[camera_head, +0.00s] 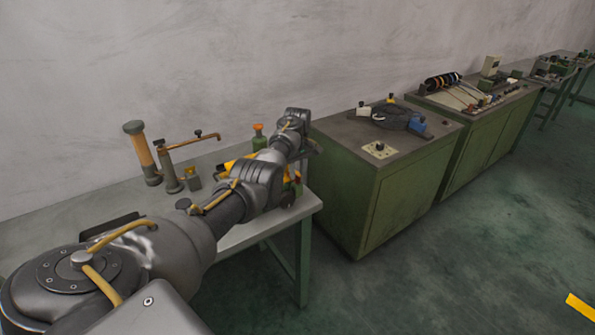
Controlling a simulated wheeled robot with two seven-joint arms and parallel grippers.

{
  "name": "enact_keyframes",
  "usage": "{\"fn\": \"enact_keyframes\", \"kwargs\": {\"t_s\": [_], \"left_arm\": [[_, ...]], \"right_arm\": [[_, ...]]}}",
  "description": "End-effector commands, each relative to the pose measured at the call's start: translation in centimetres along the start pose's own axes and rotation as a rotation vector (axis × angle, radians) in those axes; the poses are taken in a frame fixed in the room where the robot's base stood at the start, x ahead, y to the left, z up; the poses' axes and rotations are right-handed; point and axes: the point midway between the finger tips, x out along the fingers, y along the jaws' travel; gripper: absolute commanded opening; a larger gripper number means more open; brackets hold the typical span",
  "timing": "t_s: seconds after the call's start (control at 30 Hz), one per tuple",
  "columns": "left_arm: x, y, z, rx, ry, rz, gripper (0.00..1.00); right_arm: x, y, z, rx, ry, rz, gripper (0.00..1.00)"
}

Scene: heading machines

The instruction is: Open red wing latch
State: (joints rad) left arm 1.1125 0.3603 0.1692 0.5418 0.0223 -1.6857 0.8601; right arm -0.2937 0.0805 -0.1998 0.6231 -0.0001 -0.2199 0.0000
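My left arm reaches from the lower left across a grey-topped table (262,233). Its wrist end is near the table's far right corner, and my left gripper (312,148) shows only as a small dark part there. Its fingers are too small and hidden to tell open from shut. A small red part (297,178) shows beside the arm on the table, partly hidden; I cannot tell whether it is the red wing latch. No wing latch shows clearly. My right gripper is not in view.
An orange cylinder (141,150) and a post with a copper-coloured arm (190,142) stand at the table's back. An orange-topped green item (258,137) stands behind my arm. Green cabinets (400,200) with devices stand to the right. The floor in front is clear.

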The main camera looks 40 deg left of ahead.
Motion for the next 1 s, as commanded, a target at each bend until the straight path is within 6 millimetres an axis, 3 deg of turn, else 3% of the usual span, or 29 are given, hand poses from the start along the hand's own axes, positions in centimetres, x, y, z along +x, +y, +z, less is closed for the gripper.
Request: {"fn": "enact_keyframes", "kwargs": {"t_s": [0.4,0.63,1.0], "left_arm": [[1.1,-0.03,0.01,0.0,0.0,0.001,0.27],[1.08,-0.04,0.0,0.0,0.0,0.0,0.0],[1.02,-0.05,-0.01,0.02,0.0,0.0,0.0]], "right_arm": [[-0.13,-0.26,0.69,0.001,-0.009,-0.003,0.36],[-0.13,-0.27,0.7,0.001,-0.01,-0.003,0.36],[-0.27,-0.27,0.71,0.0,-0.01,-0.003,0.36]]}}
